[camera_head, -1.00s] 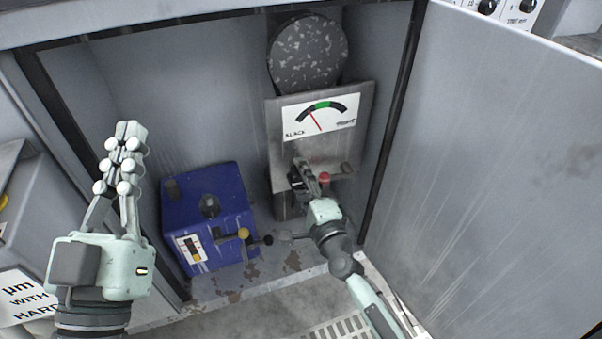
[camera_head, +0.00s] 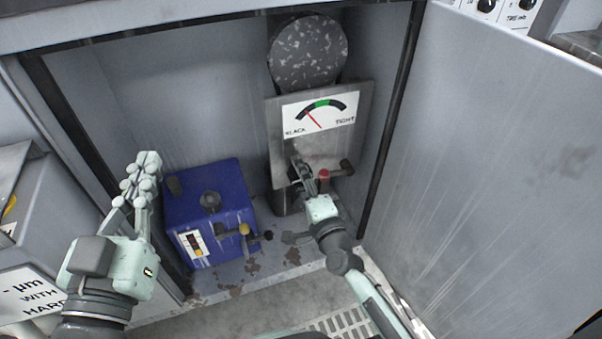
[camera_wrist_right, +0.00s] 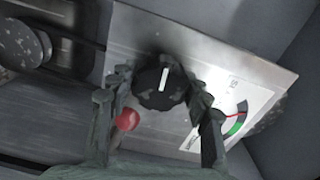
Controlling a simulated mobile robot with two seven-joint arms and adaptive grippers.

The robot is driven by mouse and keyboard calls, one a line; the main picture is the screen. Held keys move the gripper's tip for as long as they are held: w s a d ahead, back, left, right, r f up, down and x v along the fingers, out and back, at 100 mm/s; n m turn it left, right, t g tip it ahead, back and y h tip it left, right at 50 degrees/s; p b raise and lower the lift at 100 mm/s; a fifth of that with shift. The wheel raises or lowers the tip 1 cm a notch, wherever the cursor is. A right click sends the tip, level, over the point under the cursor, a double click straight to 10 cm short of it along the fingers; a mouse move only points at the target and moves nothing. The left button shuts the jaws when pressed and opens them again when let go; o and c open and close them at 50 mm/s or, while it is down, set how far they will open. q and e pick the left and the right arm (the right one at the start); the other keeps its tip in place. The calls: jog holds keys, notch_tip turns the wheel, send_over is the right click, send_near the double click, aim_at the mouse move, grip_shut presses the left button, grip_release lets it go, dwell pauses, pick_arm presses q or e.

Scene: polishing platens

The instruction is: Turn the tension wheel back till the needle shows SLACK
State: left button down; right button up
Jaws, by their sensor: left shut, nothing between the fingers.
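The tension wheel is a black knob (camera_wrist_right: 162,84) with a white line, on a grey metal plate (camera_head: 318,155). My right gripper (camera_head: 303,165) reaches it from below in the head view and mostly hides it there. In the wrist view its fingers (camera_wrist_right: 160,98) lie on opposite sides of the knob and appear to touch it. The gauge (camera_head: 319,113) above reads SLACK at left and TIGHT at right. Its red needle (camera_head: 313,119) points up-left, on the SLACK side of the green band. My left gripper (camera_head: 146,165) is shut and empty, left of the blue box.
A blue box (camera_head: 212,207) with levers stands on the cabinet floor. A speckled round disc (camera_head: 308,52) is above the gauge. The open door (camera_head: 500,180) bounds the right side.

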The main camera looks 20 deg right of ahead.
jog(key=o, duration=0.3)
jog(key=s, duration=1.2)
jog(key=shift+d, duration=0.25)
